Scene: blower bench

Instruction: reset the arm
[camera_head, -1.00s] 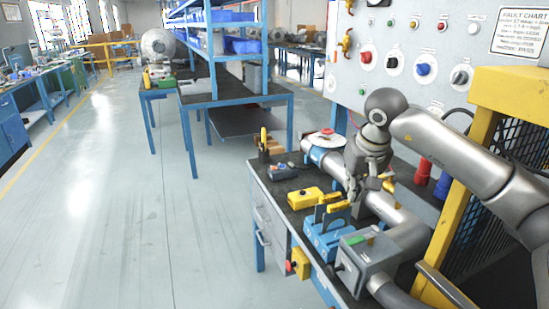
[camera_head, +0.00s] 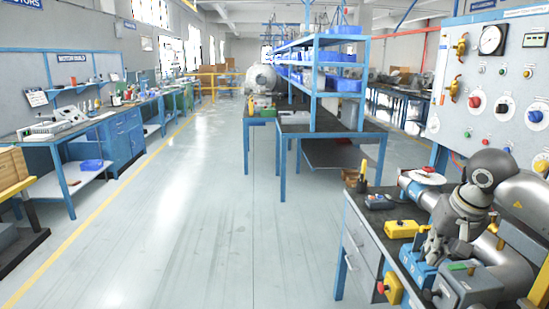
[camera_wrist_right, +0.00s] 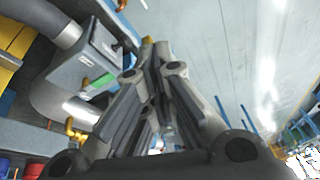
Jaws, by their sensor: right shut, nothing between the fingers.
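My right arm comes in at the right edge of the head view, over the blower bench (camera_head: 352,212). My right gripper (camera_head: 432,256) is shut and empty and points down, in front of the grey pipework. In the right wrist view its fingers (camera_wrist_right: 155,52) are together with nothing between them. Near it in the head view are a yellow box (camera_head: 401,228), a blue block (camera_head: 415,272) and a grey box with a green strip (camera_head: 470,287). I cannot tell whether the gripper touches any of them. My left gripper is not in view.
A control panel (camera_head: 480,75) with knobs and a gauge stands behind the bench. A yellow-and-red switch box (camera_head: 389,290) hangs on the bench front. A blue shelving table (camera_head: 283,170) stands further back. The floor (camera_head: 200,220) to the left is clear.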

